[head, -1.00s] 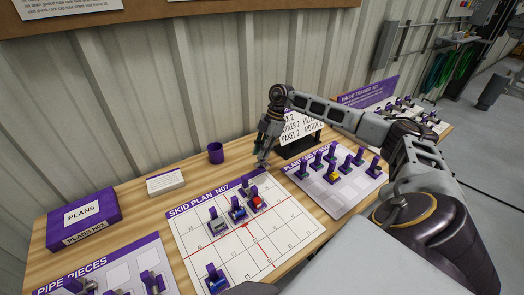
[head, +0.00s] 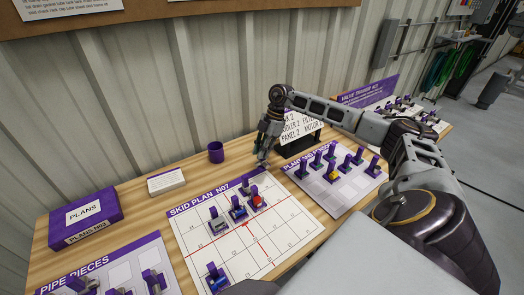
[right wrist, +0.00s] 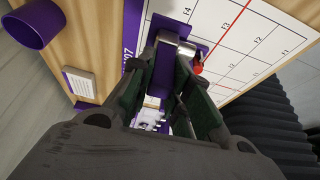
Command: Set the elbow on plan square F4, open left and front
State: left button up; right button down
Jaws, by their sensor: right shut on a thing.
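My right gripper (head: 262,158) reaches down over the back edge of the skid plan sheet (head: 285,240). In the right wrist view my right gripper (right wrist: 163,78) is shut on the purple grip tab of the elbow (right wrist: 186,47), a silver pipe piece on a purple base. The elbow is at the plan's title edge, close beside the printed F4 label. I cannot tell whether its base touches the sheet. My left gripper is not in view.
Pieces with purple tabs stand on the plan, including a red one (head: 257,203), a blue one (head: 238,213) and a grey one (head: 218,225). The red one is close to the elbow. A purple cup (head: 215,153) and a white card (head: 165,181) stand behind. The plan's right half is clear.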

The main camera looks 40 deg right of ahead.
aim_at(262, 167)
jog(key=shift+p, duration=0.35)
jog(key=shift+f, duration=0.25)
dwell(0.3)
jog(key=shift+f+b, duration=0.85)
jog(key=shift+f, duration=1.4)
jog(key=shift+f, duration=0.2)
jog(key=shift+f, duration=0.15)
jog(key=shift+f+b, duration=0.35)
jog(key=shift+f, duration=1.15)
jog(key=shift+f, duration=0.15)
jog(key=shift+p, duration=0.35)
jog(key=shift+f, duration=0.7)
dwell(0.8)
